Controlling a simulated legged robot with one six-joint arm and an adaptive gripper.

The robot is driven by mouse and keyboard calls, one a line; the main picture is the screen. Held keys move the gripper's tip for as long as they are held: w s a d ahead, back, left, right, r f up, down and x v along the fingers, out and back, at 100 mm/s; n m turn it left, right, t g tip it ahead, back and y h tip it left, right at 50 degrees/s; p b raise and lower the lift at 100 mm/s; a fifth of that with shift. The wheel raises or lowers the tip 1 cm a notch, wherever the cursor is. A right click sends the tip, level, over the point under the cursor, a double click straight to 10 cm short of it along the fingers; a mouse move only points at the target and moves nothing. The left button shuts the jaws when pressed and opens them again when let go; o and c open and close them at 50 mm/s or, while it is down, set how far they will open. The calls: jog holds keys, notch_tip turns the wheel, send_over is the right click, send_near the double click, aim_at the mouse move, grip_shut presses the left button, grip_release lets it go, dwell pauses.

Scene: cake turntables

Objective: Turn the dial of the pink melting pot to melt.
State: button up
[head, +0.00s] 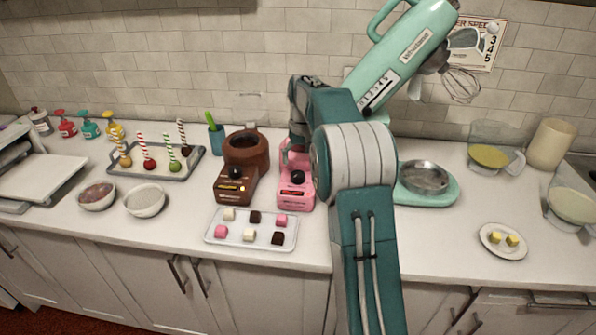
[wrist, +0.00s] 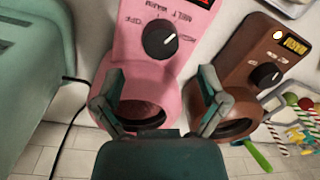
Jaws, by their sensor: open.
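The pink melting pot (head: 294,198) stands on the counter right of the brown pot, partly hidden by my arm in the head view. Its black dial (head: 298,177) is on the sloped front, above a dark display with red lettering. In the wrist view the pink pot (wrist: 190,18) appears upside down, with its dial (wrist: 160,39) near the top and OFF, MELT and WARM printed around it. I cannot tell for sure which label the dial points at. My gripper (wrist: 160,80) is open and empty, its fingers apart over the pot's bowl end, short of the dial.
The brown melting pot (head: 228,190) stands close on the left, its display lit yellow. A tray of colored cubes (head: 250,234) lies in front. A green stand mixer (head: 405,60) stands close on the right. Cake pops on a tray (head: 128,163) are farther left.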

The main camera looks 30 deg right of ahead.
aim_at(300, 173)
notch_tip(300, 173, up, 7)
jog(key=shift+d, duration=0.25)
jog(key=shift+f, duration=0.15)
jog(key=s+a+r+t, duration=0.1)
jog(key=s+a+r, duration=0.3)
jog(key=s+a, duration=0.3)
jog(key=s+a+r+t, duration=0.1)
jog(key=s+a+r, duration=0.35)
jog(key=s, duration=0.35)
jog(key=s+a+f+n+t, duration=0.1)
jog(key=s+a+f, duration=0.2)
jog(key=s, duration=0.6)
jog(key=s+a+f+n+t, duration=0.1)
jog(key=s+f, duration=0.4)
jog(key=s, duration=0.5)
jog(key=shift+s+a+f+t+h, duration=0.35)
jog(key=shift+a+t, duration=0.35)
jog(key=shift+a, duration=0.55)
